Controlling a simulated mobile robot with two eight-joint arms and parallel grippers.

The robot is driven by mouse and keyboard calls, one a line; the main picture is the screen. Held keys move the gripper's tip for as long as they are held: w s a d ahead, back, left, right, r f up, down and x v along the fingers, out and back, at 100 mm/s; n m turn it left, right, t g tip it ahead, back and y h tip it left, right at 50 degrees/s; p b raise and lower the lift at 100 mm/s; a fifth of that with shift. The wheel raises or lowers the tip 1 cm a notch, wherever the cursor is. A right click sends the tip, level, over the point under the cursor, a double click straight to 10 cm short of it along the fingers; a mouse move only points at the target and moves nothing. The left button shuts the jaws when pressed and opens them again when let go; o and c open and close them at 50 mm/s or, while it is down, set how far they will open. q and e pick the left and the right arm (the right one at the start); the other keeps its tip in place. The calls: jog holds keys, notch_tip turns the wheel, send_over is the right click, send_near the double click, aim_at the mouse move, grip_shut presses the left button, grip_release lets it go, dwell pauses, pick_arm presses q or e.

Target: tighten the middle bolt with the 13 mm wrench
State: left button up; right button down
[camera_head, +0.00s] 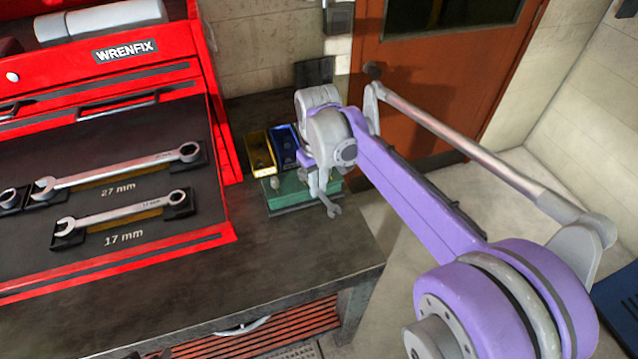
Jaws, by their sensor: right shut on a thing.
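My right gripper (317,178) is shut on a small silver wrench (329,204) at the bench's right end. The wrench's open jaw points down, over or just in front of a green block (287,198); I cannot tell whether they touch. Its size marking is not readable. A small metal piece shows on the left part of the green block; the middle bolt cannot be made out, and my gripper covers part of the block. My left gripper is not in view.
A yellow bin (260,153) and a blue bin (284,146) stand behind the green block. A red toolbox (222,135) on the left holds a 27 mm wrench (115,174) and a 17 mm wrench (115,213). The dark bench top (290,250) in front is clear.

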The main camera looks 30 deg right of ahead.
jog(key=shift+a, duration=0.1)
jog(key=shift+a+m, duration=0.55)
jog(key=shift+m, duration=0.45)
jog(key=shift+w+a+m, duration=0.25)
jog(key=shift+a+m, duration=0.4)
jog(key=shift+m, duration=0.35)
jog(key=shift+w+a+m, duration=0.25)
jog(key=shift+a+m, duration=0.35)
jog(key=shift+m, duration=0.5)
jog(key=shift+d, duration=0.1)
